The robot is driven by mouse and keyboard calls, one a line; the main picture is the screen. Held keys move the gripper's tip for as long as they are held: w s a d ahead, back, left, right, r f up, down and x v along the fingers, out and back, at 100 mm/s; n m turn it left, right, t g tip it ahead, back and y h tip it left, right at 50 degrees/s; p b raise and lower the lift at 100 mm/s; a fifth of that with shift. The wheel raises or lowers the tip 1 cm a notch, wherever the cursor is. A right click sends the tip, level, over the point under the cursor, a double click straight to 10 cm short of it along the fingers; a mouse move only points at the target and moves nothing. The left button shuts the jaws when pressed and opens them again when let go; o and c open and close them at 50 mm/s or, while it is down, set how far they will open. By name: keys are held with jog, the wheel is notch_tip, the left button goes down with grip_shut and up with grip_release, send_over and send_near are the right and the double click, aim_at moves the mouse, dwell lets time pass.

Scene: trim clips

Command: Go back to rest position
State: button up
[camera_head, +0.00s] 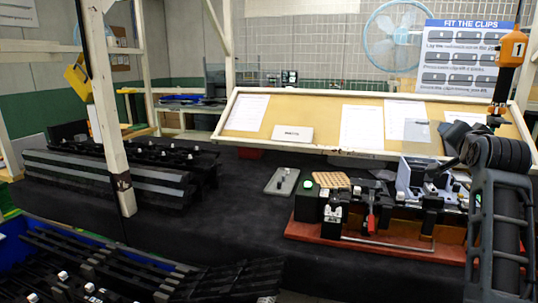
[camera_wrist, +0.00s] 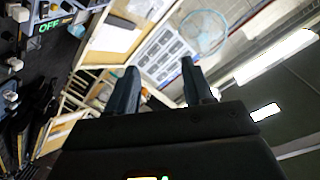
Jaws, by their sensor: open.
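My gripper (camera_wrist: 160,70) shows in the wrist view with its two dark fingers apart and nothing between them. The room behind it appears tilted, with the instruction poster (camera_wrist: 167,50) and ceiling lights beyond the fingers. My black arm rises at the right edge of the head view; the gripper itself cannot be made out there. Black trim pieces (camera_head: 110,175) with light grey stripes lie on the dark table at the left. A red-based fixture (camera_head: 385,240) with black blocks stands at the right, close to my arm.
A blue bin (camera_head: 15,250) with black slatted parts sits at the lower left. A white post (camera_head: 105,110) stands in front of the left trims. A slanted board (camera_head: 320,115) with papers backs the table. The dark tabletop (camera_head: 245,215) is clear in the middle.

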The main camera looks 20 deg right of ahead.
jog(key=s+a+f+n+y, duration=0.1)
jog(key=s+a+f+n, duration=0.1)
jog(key=s+a+f, duration=0.5)
jog(key=a+f+n+y, duration=0.1)
jog(key=a+f+n, duration=0.25)
jog(key=f, duration=0.65)
jog(key=s+a+f+n+t+y, duration=0.1)
jog(key=s+a+f+n+y, duration=0.2)
jog(key=s+a+f, duration=0.85)
jog(key=s+a+n+y, duration=0.1)
jog(key=s+a+n, duration=0.1)
jog(key=s+a, duration=0.45)
jog(key=s+a+n+y, duration=0.2)
jog(key=s+a, duration=0.1)
jog(key=s, duration=0.7)
jog(key=s+a+r+n+y, duration=0.1)
jog(key=s+a+r, duration=0.1)
jog(key=s, duration=0.5)
jog(key=s+a+r+n, duration=0.1)
jog(key=s+a+r, duration=0.2)
jog(key=s, duration=0.4)
jog(key=shift+s+a+y, duration=0.15)
jog(key=shift+a+y, duration=0.1)
jog(key=shift+y, duration=0.15)
